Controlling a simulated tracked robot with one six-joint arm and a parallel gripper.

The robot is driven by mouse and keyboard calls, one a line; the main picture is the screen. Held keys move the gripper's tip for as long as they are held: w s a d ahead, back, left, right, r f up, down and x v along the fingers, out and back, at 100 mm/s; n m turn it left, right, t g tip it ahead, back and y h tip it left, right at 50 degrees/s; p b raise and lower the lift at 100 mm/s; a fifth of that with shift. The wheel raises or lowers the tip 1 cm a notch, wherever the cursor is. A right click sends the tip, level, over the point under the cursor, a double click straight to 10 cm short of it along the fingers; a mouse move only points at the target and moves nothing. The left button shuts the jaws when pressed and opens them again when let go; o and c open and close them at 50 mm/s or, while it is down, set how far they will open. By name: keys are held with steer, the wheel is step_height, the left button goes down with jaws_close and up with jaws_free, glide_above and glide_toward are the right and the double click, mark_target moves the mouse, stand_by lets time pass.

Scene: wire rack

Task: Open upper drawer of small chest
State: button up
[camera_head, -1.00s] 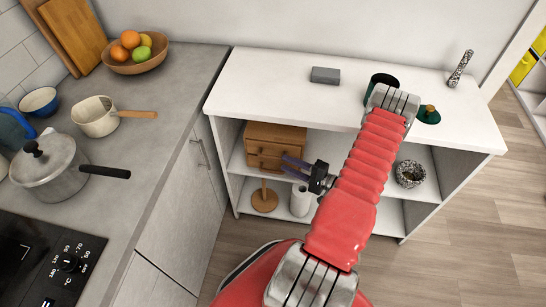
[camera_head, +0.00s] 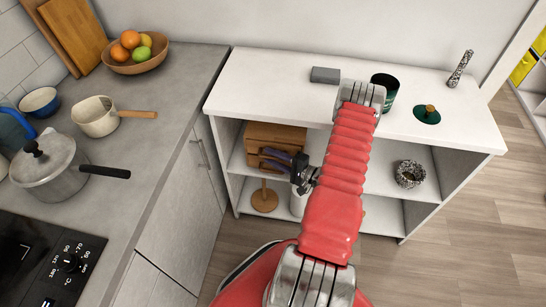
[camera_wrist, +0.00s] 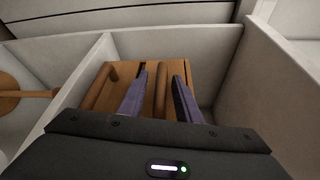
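The small wooden chest (camera_head: 268,135) stands on the upper shelf of the white unit, at the left end, with two drawers one above the other. In the wrist view the chest (camera_wrist: 120,70) lies straight ahead, turned sideways. Its upper drawer's bar handle (camera_wrist: 161,92) is between my fingers, and the lower handle (camera_wrist: 99,88) is outside them to the left. My gripper (camera_head: 274,159) is open at the chest front; its purple fingers (camera_wrist: 160,95) are on either side of the upper handle, with gaps visible. The drawers look shut. My gripper partly hides the chest front.
The white unit's top (camera_head: 270,83) is above the chest, and its side walls and shelf edges are close around my gripper. A wooden stand (camera_head: 264,200) is on the shelf below. A speckled bowl (camera_head: 410,174) stands at the right, away from the gripper.

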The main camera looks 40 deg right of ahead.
jaws_close()
